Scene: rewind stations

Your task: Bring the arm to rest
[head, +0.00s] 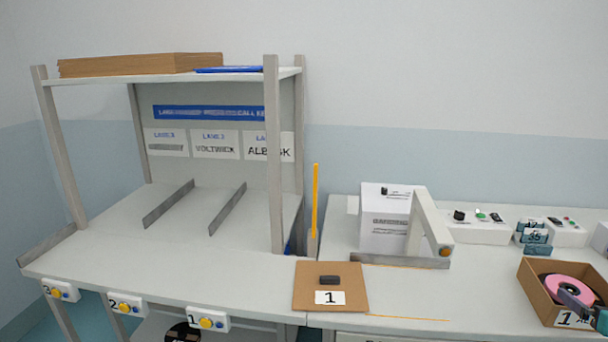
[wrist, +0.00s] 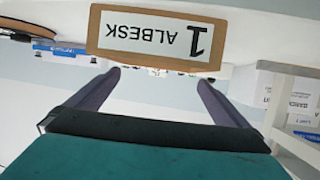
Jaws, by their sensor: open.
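My gripper (wrist: 159,78) is open, with its two dark fingers spread apart and nothing between them in the wrist view. In the head view a dark part of my arm shows at the lower right edge, in front of a cardboard box. The box (head: 530,285) holds a pink roll (head: 566,288) with a dark centre. In the wrist view the face of a cardboard box (wrist: 93,27), marked 1 ALBESK, appears upside down just beyond my fingertips. I cannot tell the exact gap to it.
A shelved bench (head: 120,255) with lane signs and numbered buttons stands at left. A brown board (head: 300,290) marked 1 lies at the front middle. A white box (head: 375,205) stands behind a grey post frame (head: 425,225). Small devices (head: 480,230) line the back right.

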